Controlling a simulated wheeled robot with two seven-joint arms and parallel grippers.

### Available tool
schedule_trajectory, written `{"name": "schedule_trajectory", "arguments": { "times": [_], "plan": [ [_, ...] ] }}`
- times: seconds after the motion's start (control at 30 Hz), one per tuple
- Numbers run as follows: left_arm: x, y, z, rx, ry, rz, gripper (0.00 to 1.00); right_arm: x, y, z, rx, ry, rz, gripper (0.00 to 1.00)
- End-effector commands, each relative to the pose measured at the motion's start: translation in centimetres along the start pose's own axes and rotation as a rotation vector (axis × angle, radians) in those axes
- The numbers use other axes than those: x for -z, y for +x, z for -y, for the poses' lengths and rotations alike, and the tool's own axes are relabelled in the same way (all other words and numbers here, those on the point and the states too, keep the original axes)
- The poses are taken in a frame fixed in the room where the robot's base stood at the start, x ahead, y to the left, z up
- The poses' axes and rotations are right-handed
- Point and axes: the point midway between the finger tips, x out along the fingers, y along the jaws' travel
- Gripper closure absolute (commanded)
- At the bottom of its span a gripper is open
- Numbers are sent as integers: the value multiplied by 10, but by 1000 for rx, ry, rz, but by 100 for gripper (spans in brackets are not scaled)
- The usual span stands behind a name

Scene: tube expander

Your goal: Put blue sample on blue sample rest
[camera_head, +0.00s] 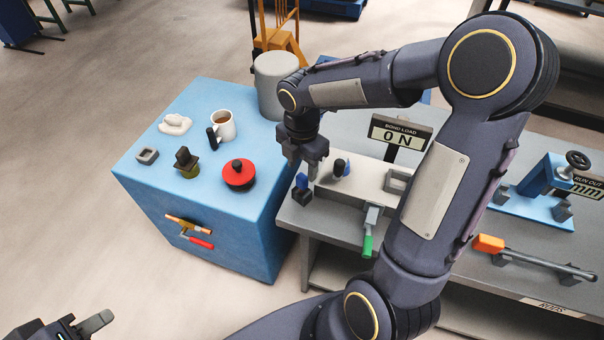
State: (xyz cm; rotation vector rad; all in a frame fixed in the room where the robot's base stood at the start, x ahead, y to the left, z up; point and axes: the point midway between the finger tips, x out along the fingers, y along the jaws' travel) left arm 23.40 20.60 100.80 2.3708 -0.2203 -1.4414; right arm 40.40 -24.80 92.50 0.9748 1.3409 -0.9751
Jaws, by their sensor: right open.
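A small blue piece (301,181), which looks like the blue sample, sits upright on a black block (301,196) at the left end of the grey bench. The block looks like a rest. My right gripper (304,170) points down just above the blue piece, with its jaws open. Whether the fingertips are beside the piece or short of it I cannot tell. A second dark rounded piece (340,168) with some blue at its side stands just to the right. My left gripper (88,327) is at the bottom left corner, mostly cut off, far from these things.
My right arm hides part of the bench.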

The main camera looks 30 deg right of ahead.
Motion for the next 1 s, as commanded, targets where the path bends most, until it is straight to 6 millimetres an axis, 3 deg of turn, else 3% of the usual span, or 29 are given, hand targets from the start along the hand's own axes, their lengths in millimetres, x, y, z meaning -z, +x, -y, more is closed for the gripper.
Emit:
{"name": "schedule_trajectory", "arguments": {
  "times": [0.03,0.2,0.47,0.57,0.7,0.9,1.0],
  "plan": [
    [1,-2,-1,0,0,0,64,0,-14,-1,-6,1,2,53],
    [2,-3,-1,0,0,0,64,0,-45,0,-3,0,1,53],
    [2,-4,-2,0,0,0,64,2,-70,6,-15,54,-4,53],
    [2,-4,-2,0,0,0,64,8,-82,26,-63,251,-26,53],
    [2,-4,-2,0,0,0,64,28,-96,72,-167,755,-132,53],
    [2,-4,-2,0,0,0,64,66,-97,126,-242,1494,-418,53],
    [2,-4,-2,0,0,0,64,80,-92,140,-232,1746,-554,53]
  ]
}}
